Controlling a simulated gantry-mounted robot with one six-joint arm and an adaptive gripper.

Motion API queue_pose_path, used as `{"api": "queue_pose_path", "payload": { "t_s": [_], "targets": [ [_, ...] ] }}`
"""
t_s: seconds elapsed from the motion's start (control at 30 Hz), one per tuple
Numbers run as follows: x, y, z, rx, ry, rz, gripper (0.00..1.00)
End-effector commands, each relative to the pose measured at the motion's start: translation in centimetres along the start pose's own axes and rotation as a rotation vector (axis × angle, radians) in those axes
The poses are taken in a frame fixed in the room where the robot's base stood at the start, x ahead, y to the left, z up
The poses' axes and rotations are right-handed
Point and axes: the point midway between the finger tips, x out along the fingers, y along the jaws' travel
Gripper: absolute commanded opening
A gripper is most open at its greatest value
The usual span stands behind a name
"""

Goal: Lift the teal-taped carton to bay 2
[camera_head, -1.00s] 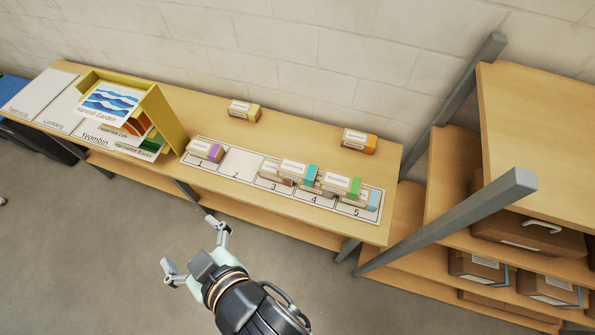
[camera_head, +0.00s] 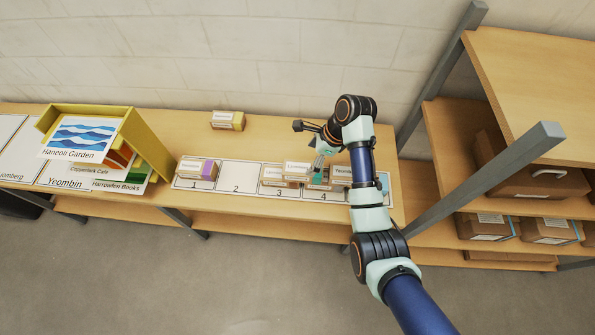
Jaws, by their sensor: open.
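The teal-taped carton (camera_head: 298,169) lies across other cartons, bridging the area of bays 3 and 4. Bay 2 (camera_head: 237,177) on the white numbered mat is empty, just left of it. My gripper (camera_head: 309,143) is open above and behind the carton's teal end. One finger appears close to the teal tape; I cannot tell whether it touches. A carton (camera_head: 341,173) to the right is partly hidden by my arm, and its tape is not visible.
A purple-taped carton (camera_head: 197,169) sits in bay 1. A yellow-taped carton (camera_head: 227,120) stands behind the mat. A yellow holder (camera_head: 150,135) with signs stands at left. A grey shelf post (camera_head: 475,195) slants at right.

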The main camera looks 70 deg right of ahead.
Motion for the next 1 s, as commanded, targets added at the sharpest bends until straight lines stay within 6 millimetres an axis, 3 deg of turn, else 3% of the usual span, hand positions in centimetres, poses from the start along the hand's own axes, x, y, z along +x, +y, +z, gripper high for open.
{"api": "queue_pose_path", "payload": {
  "t_s": [0.1, 0.33, 0.6, 0.8, 1.0],
  "targets": [
    [1.8, 0.1, -0.1, -0.002, 0.001, 0.002, 0.92],
    [3.0, 0.1, -0.1, -0.005, 0.001, 0.000, 0.92],
    [7.4, 0.1, -0.3, -0.006, 0.001, 0.000, 0.92],
    [7.4, 0.1, -0.2, -0.006, 0.002, -0.002, 0.92],
    [7.4, 0.1, -0.2, -0.006, 0.001, -0.002, 0.60]
  ]
}}
